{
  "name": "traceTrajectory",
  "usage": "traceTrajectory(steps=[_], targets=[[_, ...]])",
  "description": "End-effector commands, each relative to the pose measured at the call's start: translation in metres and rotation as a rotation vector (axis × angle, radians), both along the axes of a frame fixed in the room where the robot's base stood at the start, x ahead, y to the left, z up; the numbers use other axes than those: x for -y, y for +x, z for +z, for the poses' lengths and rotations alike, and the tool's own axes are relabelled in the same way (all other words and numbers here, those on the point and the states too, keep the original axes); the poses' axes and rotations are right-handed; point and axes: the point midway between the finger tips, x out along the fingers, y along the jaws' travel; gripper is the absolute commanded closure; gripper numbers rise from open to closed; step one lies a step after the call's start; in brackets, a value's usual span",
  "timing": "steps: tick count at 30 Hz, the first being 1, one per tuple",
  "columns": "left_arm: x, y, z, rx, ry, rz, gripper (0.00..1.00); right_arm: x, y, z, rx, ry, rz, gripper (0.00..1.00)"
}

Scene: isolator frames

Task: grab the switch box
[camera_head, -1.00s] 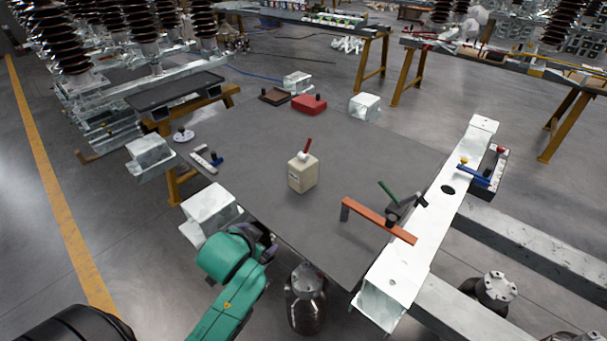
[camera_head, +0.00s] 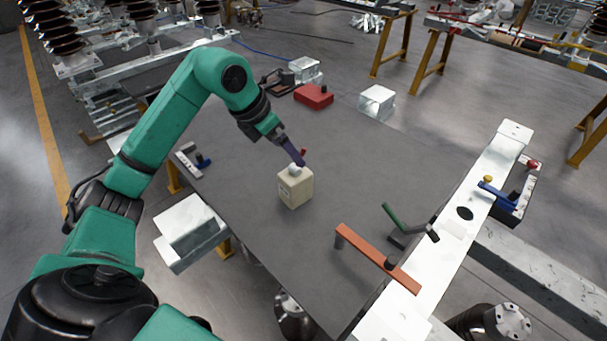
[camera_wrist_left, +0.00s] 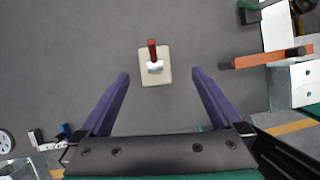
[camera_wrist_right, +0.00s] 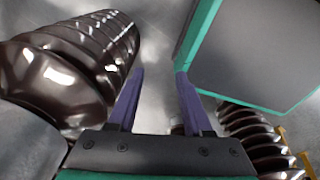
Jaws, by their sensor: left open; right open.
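The switch box is a cream box (camera_head: 295,188) with a white knob and red lever on top, standing upright on the grey table. In the left wrist view the box (camera_wrist_left: 155,72) lies ahead of the fingertips, centred between them. My left gripper (camera_head: 296,154) is over the box from behind, close to its knob; in the left wrist view its purple fingers (camera_wrist_left: 159,72) are open and empty. Part of the red lever is hidden by the fingers in the head view. My right gripper (camera_wrist_right: 162,72) is open and empty, seen only in its own wrist view.
On the table are a red box (camera_head: 314,96), an orange bar (camera_head: 377,259) and a green-handled lever (camera_head: 392,216). A white beam (camera_head: 462,215) runs along the right edge. A brown ribbed insulator (camera_wrist_right: 85,60) is beside my right gripper. Table space around the switch box is clear.

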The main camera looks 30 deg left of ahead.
Motion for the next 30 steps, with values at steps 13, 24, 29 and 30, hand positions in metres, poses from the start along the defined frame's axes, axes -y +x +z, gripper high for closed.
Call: traceTrajectory(steps=[13, 24, 29, 30], targets=[[-0.004, 0.023, -0.077, -0.047, 0.062, 0.033, 0.00, -0.003, -0.012, 0.016, -0.019, 0.003, -0.001, 0.50], [0.011, 0.041, -0.131, -0.045, 0.062, 0.032, 0.00, -0.002, -0.008, 0.034, -0.012, 0.004, -0.001, 0.50], [0.011, 0.043, -0.136, -0.042, 0.065, 0.031, 0.00, -0.002, -0.008, 0.033, -0.012, 0.003, -0.001, 0.50], [0.011, 0.043, -0.136, -0.042, 0.065, 0.031, 0.00, -0.002, -0.007, 0.033, -0.011, 0.003, -0.001, 0.50]])
